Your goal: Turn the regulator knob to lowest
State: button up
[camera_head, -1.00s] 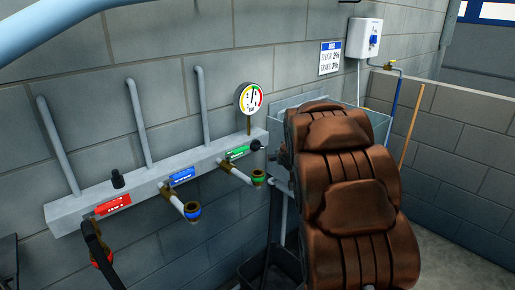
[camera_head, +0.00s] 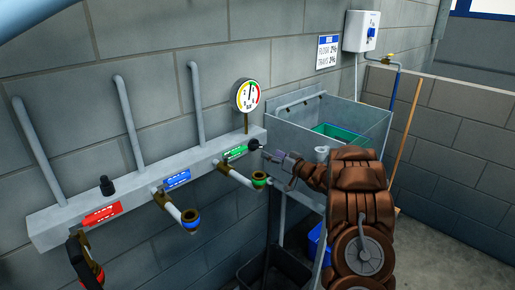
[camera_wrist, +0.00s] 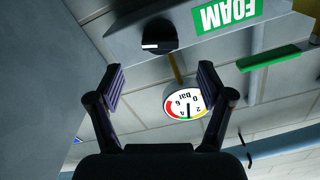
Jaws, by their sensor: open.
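The black regulator knob (camera_head: 254,144) is on the right end of the grey manifold (camera_head: 140,196), next to the green label. In the wrist view the knob (camera_wrist: 160,36) shows a white line across its face. My gripper (camera_head: 276,158) is just right of the knob and points toward it. In the wrist view my gripper (camera_wrist: 160,72) is open and empty, its fingers apart with the knob beyond their tips. The pressure gauge (camera_head: 247,95) stands above the manifold and appears upside down in the wrist view (camera_wrist: 187,104). The needle points near the dial's top.
A sink (camera_head: 310,128) with a green tray (camera_head: 335,132) stands right of my gripper. Brass outlets with green (camera_head: 259,179) and blue (camera_head: 191,218) rings project below the manifold. A black bin (camera_head: 268,268) is on the floor below.

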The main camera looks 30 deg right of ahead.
aim_at(258, 147)
jog(key=shift+p+x, duration=0.95)
jog(key=shift+x, duration=2.9)
jog(key=c, duration=1.2)
